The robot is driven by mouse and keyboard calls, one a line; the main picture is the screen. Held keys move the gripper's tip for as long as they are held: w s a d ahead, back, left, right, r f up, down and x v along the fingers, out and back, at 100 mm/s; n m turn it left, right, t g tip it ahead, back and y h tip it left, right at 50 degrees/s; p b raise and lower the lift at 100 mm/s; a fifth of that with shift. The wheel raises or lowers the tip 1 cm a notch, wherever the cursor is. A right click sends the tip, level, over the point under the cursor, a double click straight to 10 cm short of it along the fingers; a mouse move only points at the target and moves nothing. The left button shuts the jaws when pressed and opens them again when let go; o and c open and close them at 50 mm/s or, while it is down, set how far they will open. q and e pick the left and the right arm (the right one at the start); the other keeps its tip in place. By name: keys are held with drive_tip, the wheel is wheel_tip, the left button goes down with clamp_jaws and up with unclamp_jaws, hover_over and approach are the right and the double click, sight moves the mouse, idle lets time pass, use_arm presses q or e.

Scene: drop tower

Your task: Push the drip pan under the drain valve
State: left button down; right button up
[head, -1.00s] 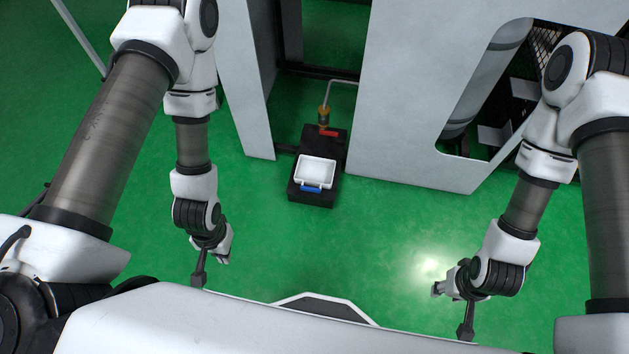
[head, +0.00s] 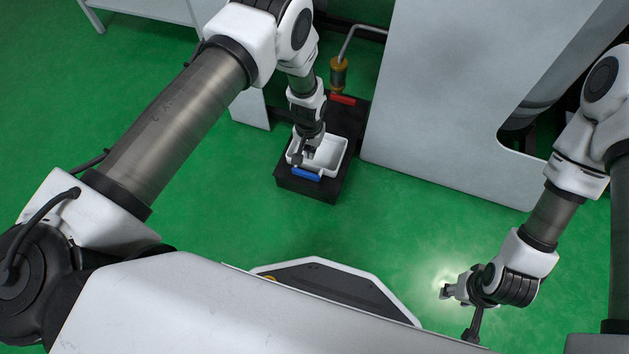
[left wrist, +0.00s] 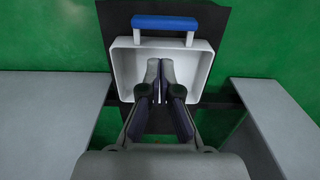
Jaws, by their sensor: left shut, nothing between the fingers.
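The white drip pan (head: 336,160) with a blue handle (head: 306,174) sits on the near part of a black platform (head: 312,188). It also shows in the left wrist view (left wrist: 203,66), its blue handle at the top. The drain valve (head: 339,75), a brass body on a bent grey pipe, stands beyond the pan, with a red piece (head: 343,100) by it. My left gripper (head: 303,157) is shut and empty, over the pan's inside; in the left wrist view its fingertips (left wrist: 160,66) lie within the pan's outline. Contact cannot be told.
A large grey panel (head: 430,100) stands right of the platform, with a cut-out at its right. A narrower grey panel (head: 250,107) stands to the left. Open green floor (head: 210,200) lies in front and to the left.

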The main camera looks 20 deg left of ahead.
use_arm(q)
drive_tip(key=f+b, duration=0.2)
drive_tip(key=f, duration=0.3)
drive_tip(key=f+b, duration=0.3)
drive_tip(key=f, duration=0.3)
drive_tip(key=shift+s+f, duration=0.2)
drive_tip(key=shift+f, duration=0.1)
use_arm(e)
wheel_tip(320, 180, down, 7)
drive_tip(key=shift+r, duration=0.2)
drive_tip(key=shift+s, duration=0.1)
